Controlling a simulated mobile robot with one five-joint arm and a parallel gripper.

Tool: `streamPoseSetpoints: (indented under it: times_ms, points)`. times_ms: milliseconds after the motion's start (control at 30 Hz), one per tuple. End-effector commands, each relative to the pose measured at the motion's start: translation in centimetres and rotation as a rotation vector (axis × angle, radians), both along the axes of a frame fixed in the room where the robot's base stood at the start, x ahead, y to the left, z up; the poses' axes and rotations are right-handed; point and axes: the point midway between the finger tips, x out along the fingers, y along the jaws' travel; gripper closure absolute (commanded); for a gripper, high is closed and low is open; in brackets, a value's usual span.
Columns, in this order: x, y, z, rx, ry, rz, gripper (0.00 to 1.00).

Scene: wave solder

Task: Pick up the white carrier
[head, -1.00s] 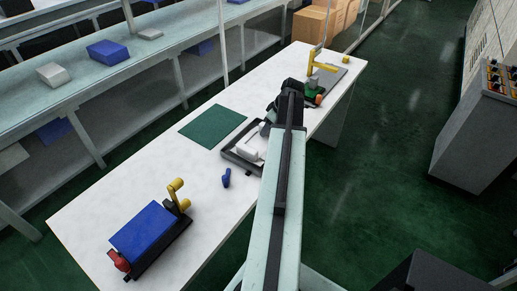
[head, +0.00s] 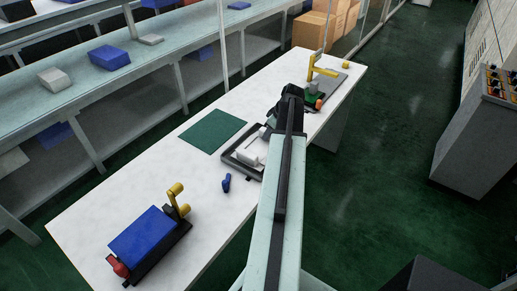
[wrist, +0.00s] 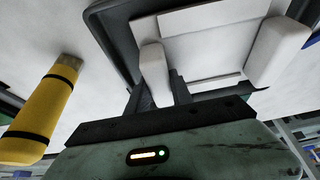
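The white carrier (head: 251,158) lies in a black-rimmed tray (head: 230,160) on the white bench, partly hidden behind my arm in the head view. In the wrist view it shows as a pale flat plate (wrist: 212,45) with a rounded white block at each side. My gripper (wrist: 162,92) has its two dark fingers at the near end of the left white block (wrist: 153,68). The block's end shows between the fingers, but I cannot tell whether they press on it. The fingertips are hidden in the head view.
A yellow fixture (head: 322,70) stands beyond my arm; a yellow, black-banded cylinder (wrist: 42,115) is close on the left in the wrist view. A green mat (head: 212,131), a small blue object (head: 227,183) and a blue block on a fixture (head: 143,235) are on the bench.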

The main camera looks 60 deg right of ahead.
Motion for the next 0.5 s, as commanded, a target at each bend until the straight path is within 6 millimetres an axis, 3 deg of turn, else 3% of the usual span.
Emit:
streamPoseSetpoints:
  times_ms: [500]
  points:
    - [0.04, 0.05, 0.83, 0.001, -0.001, 0.0, 1.0]
